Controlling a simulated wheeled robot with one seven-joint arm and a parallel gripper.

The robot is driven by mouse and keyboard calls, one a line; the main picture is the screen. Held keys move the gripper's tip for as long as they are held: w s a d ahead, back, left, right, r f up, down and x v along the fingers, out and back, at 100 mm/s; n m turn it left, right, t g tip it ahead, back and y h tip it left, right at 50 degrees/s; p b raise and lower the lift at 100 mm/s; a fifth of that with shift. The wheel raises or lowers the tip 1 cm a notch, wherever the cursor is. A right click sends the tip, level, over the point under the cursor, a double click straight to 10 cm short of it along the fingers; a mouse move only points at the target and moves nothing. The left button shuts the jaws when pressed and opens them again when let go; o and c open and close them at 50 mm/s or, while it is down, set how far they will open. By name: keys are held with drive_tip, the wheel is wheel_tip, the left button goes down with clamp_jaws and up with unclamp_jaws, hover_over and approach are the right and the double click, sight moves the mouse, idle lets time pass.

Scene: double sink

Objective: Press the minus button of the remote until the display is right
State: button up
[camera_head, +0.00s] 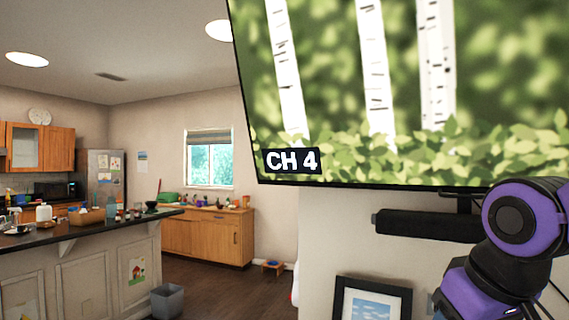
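The display is a large wall screen (400,90) at the upper right in the head view. It shows birch trunks over green leaves, with a black label (291,161) reading "CH 4" at its lower left. Its top and right side run out of the frame. A purple and black part of my arm shows at the lower right, in front of the wall below the screen. My gripper is outside the frame. The remote and its minus button are not visible.
A black bar (425,225) sits under the screen, above a framed picture (372,298). At left are a kitchen counter (85,230), a grey bin (167,300) and a fridge (104,175). Wooden cabinets (205,238) stand below a window (209,158). Open floor lies between.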

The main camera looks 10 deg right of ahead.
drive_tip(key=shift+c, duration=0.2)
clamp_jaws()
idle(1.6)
